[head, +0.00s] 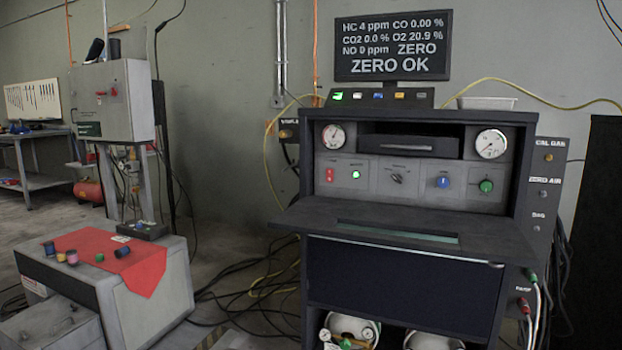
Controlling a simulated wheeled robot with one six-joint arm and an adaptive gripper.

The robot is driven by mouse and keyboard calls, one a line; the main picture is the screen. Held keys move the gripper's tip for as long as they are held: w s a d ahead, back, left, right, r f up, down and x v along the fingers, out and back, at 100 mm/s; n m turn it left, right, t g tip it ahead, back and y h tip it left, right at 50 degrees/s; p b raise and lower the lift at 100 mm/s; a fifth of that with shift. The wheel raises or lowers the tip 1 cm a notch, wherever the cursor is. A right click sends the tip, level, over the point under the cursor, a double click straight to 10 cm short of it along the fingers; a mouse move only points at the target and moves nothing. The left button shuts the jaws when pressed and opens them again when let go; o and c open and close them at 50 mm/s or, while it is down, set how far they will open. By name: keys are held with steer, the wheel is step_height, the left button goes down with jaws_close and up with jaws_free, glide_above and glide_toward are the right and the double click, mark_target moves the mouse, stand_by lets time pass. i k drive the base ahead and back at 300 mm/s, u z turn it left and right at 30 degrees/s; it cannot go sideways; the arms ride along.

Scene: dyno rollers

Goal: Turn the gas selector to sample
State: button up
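The gas analyser cabinet (519,235) stands right of centre, with a light grey control panel (420,196) under its top. A small dark rotary knob (397,178) sits mid-panel with tiny marks around it, and looks like the gas selector. Its pointer looks slanted, but its position and labels are too small to read. To its right are a blue knob (443,182) and a green knob (486,186). The screen (393,47) above reads ZERO and ZERO OK, with O2 20.9 %. My gripper is not in view.
A dark shelf (400,232) juts out below the panel. Hoses and cables (255,280) lie on the floor left of the cabinet. A grey bench with a red cloth (100,255) and small coloured parts stands at left. Some floor is clear between them.

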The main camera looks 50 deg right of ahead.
mark_target(398, 178)
steer(key=u, duration=0.65)
steer(key=k, duration=1.05)
steer(key=z, duration=1.2)
steer(key=i, duration=0.5)
steer(key=z, duration=0.05)
